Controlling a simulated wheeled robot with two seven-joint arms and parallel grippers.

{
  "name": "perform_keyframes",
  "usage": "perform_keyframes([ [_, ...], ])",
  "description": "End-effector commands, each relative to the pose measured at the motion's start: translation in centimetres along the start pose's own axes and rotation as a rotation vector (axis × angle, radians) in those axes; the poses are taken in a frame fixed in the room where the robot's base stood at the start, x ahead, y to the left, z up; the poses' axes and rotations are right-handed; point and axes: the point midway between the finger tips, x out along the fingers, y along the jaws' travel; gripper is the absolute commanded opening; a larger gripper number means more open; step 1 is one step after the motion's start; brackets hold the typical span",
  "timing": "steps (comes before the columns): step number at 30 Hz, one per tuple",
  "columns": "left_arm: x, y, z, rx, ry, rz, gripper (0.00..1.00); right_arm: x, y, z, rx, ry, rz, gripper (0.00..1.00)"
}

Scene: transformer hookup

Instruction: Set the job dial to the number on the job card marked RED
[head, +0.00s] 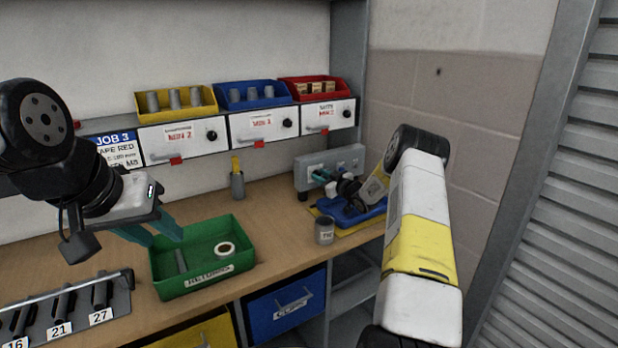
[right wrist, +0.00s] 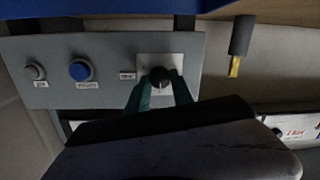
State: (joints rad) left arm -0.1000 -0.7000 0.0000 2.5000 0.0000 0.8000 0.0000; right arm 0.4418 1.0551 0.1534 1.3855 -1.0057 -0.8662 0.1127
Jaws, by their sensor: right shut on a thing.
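The job card (head: 118,150) with a blue header reading JOB 3 hangs on the rail at the left; its line "TAPE RED" shows, and my left arm covers part of its left side. The job dial is a black round knob (right wrist: 160,77) on a pale square plate of the grey control panel (head: 310,162). My right gripper (right wrist: 160,84) has its teal fingers on both sides of the knob, shut on it. The dial's numbers are too small to read. My left gripper (head: 152,232) is open and empty, near the left rim of the green tray.
The green returns tray (head: 205,285) holds a white tape roll (head: 224,249) and a dark rod. A blue tray (head: 345,212) lies beneath my right gripper, with a grey can (head: 324,231) beside it. The panel also carries a blue button (right wrist: 80,70).

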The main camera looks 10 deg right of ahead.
Motion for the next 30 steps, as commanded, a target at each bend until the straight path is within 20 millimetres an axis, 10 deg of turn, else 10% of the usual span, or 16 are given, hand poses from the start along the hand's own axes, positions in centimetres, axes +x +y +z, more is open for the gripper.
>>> perform_keyframes([
  [18, 0.00, 0.00, 0.00, 0.000, 0.000, 0.000, 0.36, -0.13, 0.04, 0.36, 0.040, -0.004, -0.002, 0.00],
  [19, 0.00, 0.00, 0.00, 0.000, 0.000, 0.000, 0.36, -0.13, 0.04, 0.36, 0.040, -0.003, -0.002, 0.34],
  [21, 0.00, 0.00, 0.00, 0.000, 0.000, 0.000, 0.36, -0.11, 0.02, 0.32, 0.040, -0.003, -0.002, 0.47],
  [30, 0.00, 0.00, 0.00, 0.000, 0.000, 0.000, 0.36, -0.04, 0.00, 0.13, 0.039, 0.001, -0.003, 0.50],
])
